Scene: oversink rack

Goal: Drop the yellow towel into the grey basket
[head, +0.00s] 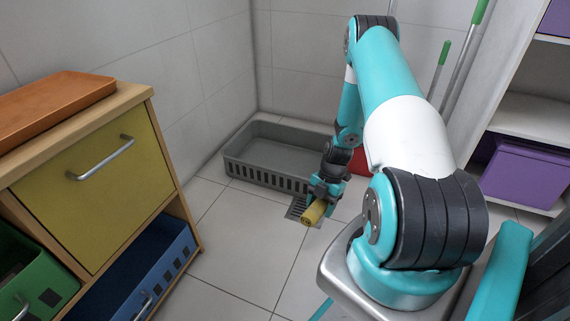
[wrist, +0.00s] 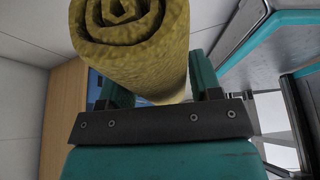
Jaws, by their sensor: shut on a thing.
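The yellow towel (head: 313,213) is rolled up, and its spiral end shows large in the wrist view (wrist: 130,45). My gripper (head: 322,200) is shut on the towel, with a finger on each side of it in the wrist view (wrist: 160,85). The grey basket (head: 262,172) stands on the floor by the back wall, low and wide, with slotted sides. Its visible inside looks empty. My gripper and the towel are in front of the basket's right end, apart from it. My arm hides part of the basket's right side.
A wooden cabinet (head: 160,150) with a yellow drawer (head: 95,185) stands at left, an orange tray (head: 55,100) on top. Blue (head: 150,270) and green (head: 30,265) bins sit below. A red object (head: 358,160) is behind my arm. White shelves with a purple box (head: 525,175) stand right.

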